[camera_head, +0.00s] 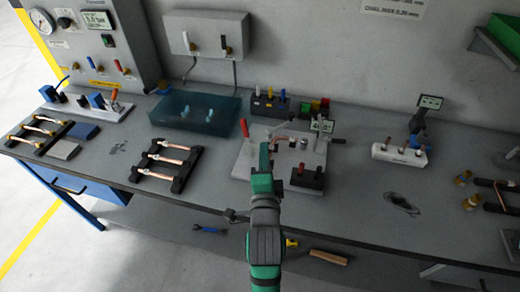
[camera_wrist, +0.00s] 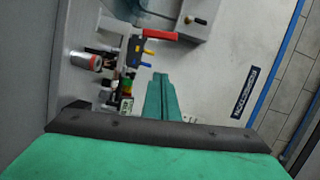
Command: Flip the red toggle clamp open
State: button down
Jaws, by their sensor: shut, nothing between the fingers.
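The red toggle clamp handle (camera_head: 244,127) stands upright at the left of a light fixture plate (camera_head: 242,163) in the middle of the bench. It also shows in the wrist view as a red bar (camera_wrist: 160,35) at the top centre. My green gripper (camera_head: 264,152) is shut and empty. In the head view it is over the fixture plate, just right of and below the red handle, with a visible gap. In the wrist view its closed fingers (camera_wrist: 160,82) point up toward the handle, apart from it. My gripper and arm hide part of the plate.
A dark teal bin (camera_head: 195,115) lies left behind the fixture. A rack with copper tubes (camera_head: 166,165) lies left. A dark block with red tops (camera_head: 307,178) is close to my gripper's right. Another red-handled clamp (camera_head: 115,98) is at far left.

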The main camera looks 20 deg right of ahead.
jog(key=w, duration=0.9)
jog(key=shift+w+a+f, duration=0.25)
jog(key=shift+a+f, duration=0.05)
jog(key=shift+f, duration=0.1)
jog(key=shift+w+a, duration=0.1)
jog(key=shift+w, duration=0.05)
